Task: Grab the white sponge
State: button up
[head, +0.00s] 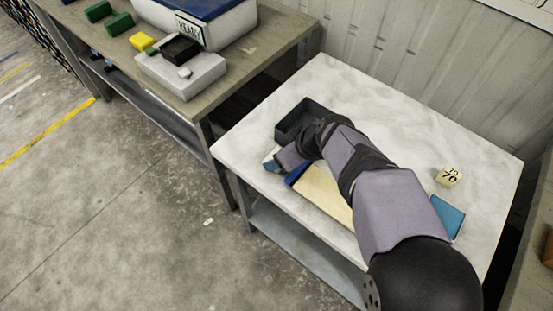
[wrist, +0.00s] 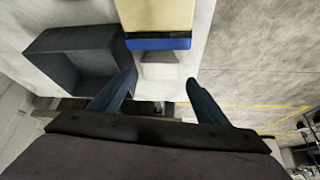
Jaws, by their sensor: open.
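The white sponge (wrist: 160,70) is a small pale block in the wrist view, lying between my two fingertips in the picture. My gripper (wrist: 159,86) is open, with one blue-grey finger on each side of the sponge and a visible gap on the right. I cannot tell how far above the table the fingertips are. In the head view my gripper (head: 273,161) is at the table's left edge, between the dark tray and the tan board. The sponge is mostly hidden or too small there to make out.
A dark open tray (wrist: 72,62) stands close to the left finger. A tan board with a blue end (wrist: 157,18) lies just beyond the sponge. The white table's (head: 330,82) back is clear.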

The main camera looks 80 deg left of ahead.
jog(key=shift+p+x, duration=1.1)
jog(key=shift+x, duration=1.35)
jog(key=shift+c, duration=0.4)
jog(key=c, duration=0.7)
jog(key=shift+c, duration=0.2)
